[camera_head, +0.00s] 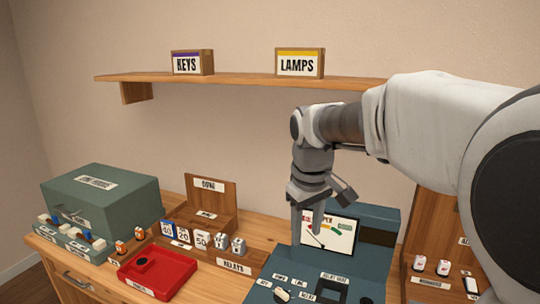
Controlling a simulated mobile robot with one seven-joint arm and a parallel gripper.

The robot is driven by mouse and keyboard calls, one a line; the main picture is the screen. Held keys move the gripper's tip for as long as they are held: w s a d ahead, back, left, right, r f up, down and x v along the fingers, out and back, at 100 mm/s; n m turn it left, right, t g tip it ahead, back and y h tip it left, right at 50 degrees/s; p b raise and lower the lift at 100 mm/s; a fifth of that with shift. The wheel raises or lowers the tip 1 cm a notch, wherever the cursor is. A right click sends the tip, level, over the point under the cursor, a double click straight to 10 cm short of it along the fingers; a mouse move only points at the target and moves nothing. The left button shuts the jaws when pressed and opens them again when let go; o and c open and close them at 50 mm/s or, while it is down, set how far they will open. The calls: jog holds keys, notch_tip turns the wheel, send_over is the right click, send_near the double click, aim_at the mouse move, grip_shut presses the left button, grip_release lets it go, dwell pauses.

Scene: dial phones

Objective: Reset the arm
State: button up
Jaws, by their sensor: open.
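My arm reaches in from the right. My gripper (309,238) points down over the dark teal console (365,262) on the bench. Its fingers hang in front of the left part of the console's small screen (335,233), and part of the screen is hidden behind them. The fingers look empty. Whether they touch the console cannot be told from this view.
A red tray (178,278) and a wooden rack (224,256) of small blocks stand left of the console. A green box (125,195) is further left. A wooden stand (435,215) is at right. A shelf (240,80) with KEYS and LAMPS boxes hangs above.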

jog(key=s+d+m+t, duration=0.1)
jog(key=s+d+m, duration=0.2)
jog(key=s, duration=0.7)
jog(key=s+d+m+t+p, duration=0.1)
jog(key=s+d+m+t, duration=0.1)
jog(key=s, duration=0.9)
jog(key=shift+d+r+m+t, duration=0.15)
jog(key=shift+d+m+t, duration=0.15)
jog(key=shift+d+m, duration=0.4)
jog(key=shift+d, duration=0.1)
